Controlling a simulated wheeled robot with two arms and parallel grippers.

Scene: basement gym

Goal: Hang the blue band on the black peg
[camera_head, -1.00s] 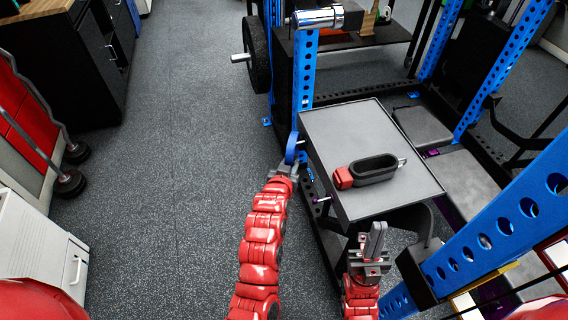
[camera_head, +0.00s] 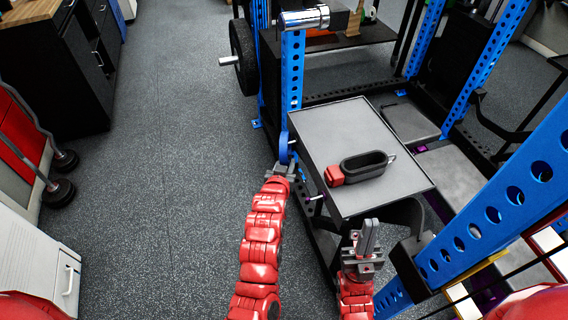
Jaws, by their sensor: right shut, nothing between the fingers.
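The blue band (camera_head: 284,148) is a small loop standing up from the fingertips of my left gripper (camera_head: 280,168), which appears shut on it. The band is close in front of the blue rack upright, beside the left edge of the grey-topped tray; I cannot tell whether it touches either. My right gripper (camera_head: 367,238) is shut and empty, pointing up just in front of the tray's near edge. I cannot make out the black peg for certain; the area behind the band is partly hidden by it and the gripper.
The grey-topped tray (camera_head: 350,125) carries a black oval holder (camera_head: 363,167) with a red block (camera_head: 334,176) at its left end. A blue perforated upright (camera_head: 293,70) stands behind it, another beam (camera_head: 490,225) at right. Open floor (camera_head: 160,190) lies to the left.

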